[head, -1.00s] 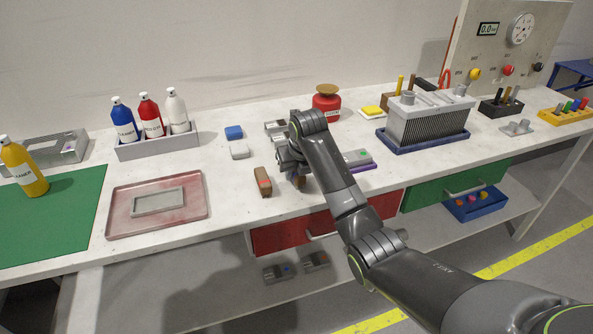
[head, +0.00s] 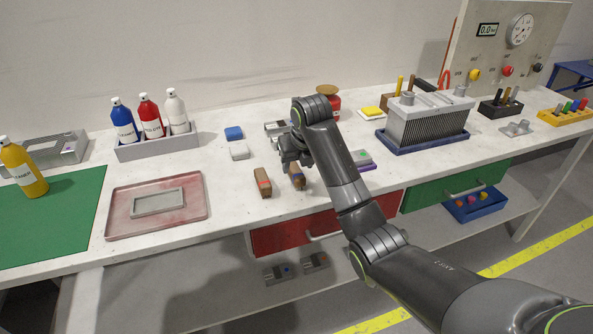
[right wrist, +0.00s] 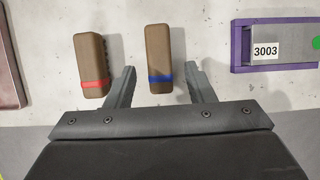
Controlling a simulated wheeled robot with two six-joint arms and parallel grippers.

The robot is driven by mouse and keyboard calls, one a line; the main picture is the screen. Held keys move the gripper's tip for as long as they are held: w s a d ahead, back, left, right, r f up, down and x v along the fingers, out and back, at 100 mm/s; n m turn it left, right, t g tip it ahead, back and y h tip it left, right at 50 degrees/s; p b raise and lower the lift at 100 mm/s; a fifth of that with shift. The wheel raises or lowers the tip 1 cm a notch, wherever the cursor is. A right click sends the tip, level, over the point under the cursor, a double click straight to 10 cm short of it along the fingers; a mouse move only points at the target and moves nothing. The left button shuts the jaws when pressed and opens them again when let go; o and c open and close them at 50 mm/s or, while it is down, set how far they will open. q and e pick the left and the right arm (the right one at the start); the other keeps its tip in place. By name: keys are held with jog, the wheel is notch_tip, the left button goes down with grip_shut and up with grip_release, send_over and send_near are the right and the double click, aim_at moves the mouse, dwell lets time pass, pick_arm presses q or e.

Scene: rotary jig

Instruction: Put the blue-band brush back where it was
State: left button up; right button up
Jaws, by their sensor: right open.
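The blue-band brush (head: 297,175), a brown block with a blue band, rests on the white bench in front of my right gripper (head: 290,158). In the right wrist view the blue-band brush (right wrist: 159,52) lies with its banded end between the two spread fingers of the right gripper (right wrist: 160,68), with a gap on each side. The right gripper is open and empty. A red-band brush (head: 262,182) lies beside it to the left, roughly parallel; it also shows in the right wrist view (right wrist: 91,62), just outside the left finger. My left gripper is not in view.
A purple-edged block labelled 3003 (right wrist: 268,48) lies right of the brushes. A reddish tray (head: 115,222) stands to the left. A finned grey unit (head: 428,125) stands further right. The bench's front edge is close.

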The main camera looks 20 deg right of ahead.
jog(key=p+v, duration=0.2)
jog(key=v, duration=0.5)
jog(key=shift+r, duration=0.35)
jog(key=shift+s+f, duration=0.1)
jog(key=shift+s, duration=0.1)
